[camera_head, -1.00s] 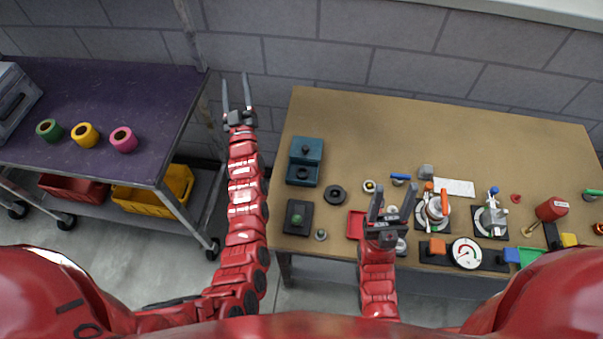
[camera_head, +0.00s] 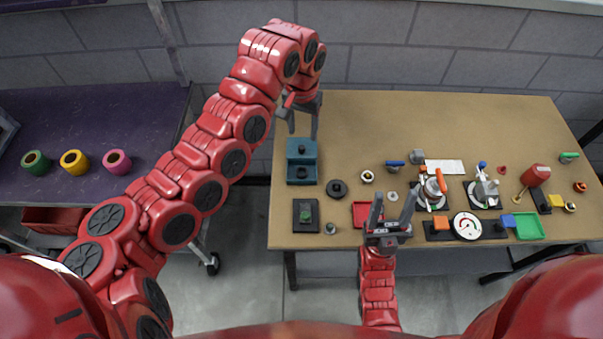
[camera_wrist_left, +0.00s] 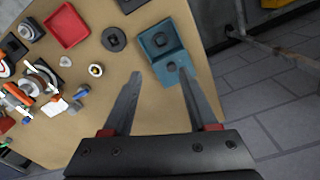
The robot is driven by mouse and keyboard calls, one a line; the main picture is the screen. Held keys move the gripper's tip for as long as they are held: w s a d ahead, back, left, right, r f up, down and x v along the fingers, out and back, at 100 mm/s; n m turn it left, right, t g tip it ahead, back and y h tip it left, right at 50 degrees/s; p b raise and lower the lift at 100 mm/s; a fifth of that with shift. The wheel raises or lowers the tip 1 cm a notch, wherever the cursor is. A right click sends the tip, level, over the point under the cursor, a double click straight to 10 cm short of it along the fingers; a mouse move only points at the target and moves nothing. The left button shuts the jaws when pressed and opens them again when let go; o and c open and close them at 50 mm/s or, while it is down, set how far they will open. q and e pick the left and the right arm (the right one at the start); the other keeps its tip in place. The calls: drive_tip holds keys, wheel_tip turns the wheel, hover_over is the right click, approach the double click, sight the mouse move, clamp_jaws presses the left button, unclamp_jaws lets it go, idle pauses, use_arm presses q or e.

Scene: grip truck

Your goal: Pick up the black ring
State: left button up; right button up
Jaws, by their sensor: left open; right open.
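The black ring (camera_head: 337,188) lies flat on the tan table, right of and nearer than a teal box (camera_head: 301,149). In the left wrist view the black ring (camera_wrist_left: 113,39) shows near the top, left of the teal box (camera_wrist_left: 147,37). My left gripper (camera_head: 303,122) points down over the far left of the table, behind the teal box. It is open and empty, its fingers (camera_wrist_left: 160,78) apart, with the ring off to one side. My right gripper (camera_head: 394,202) is open at the table's near edge, right of the ring, beside a red tray (camera_head: 361,213).
A black block with a green knob (camera_head: 306,216) stands near the front left edge. Clamps (camera_head: 433,187) and a gauge (camera_head: 467,226) crowd the right. The far middle of the table is clear. A purple cart (camera_head: 75,125) with colored rolls stands left.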

use_arm(q)
hover_over(301, 169)
drive_tip(key=s, duration=0.1)
wheel_tip(301, 169, down, 12)
drive_tip(key=shift+d+r, duration=0.15)
drive_tip(key=shift+r, duration=0.1)
drive_tip(key=shift+f, duration=0.25)
drive_tip(key=shift+s+f+p, duration=0.15)
drive_tip(key=shift+f+p, duration=0.2)
drive_tip(key=shift+f, duration=0.1)
wheel_tip(301, 169, down, 4)
drive_tip(key=shift+s+r+p, duration=0.1)
drive_tip(key=shift+s+p, duration=0.05)
drive_tip(key=shift+p, duration=0.7)
drive_tip(key=shift+f, duration=0.4)
clamp_jaws()
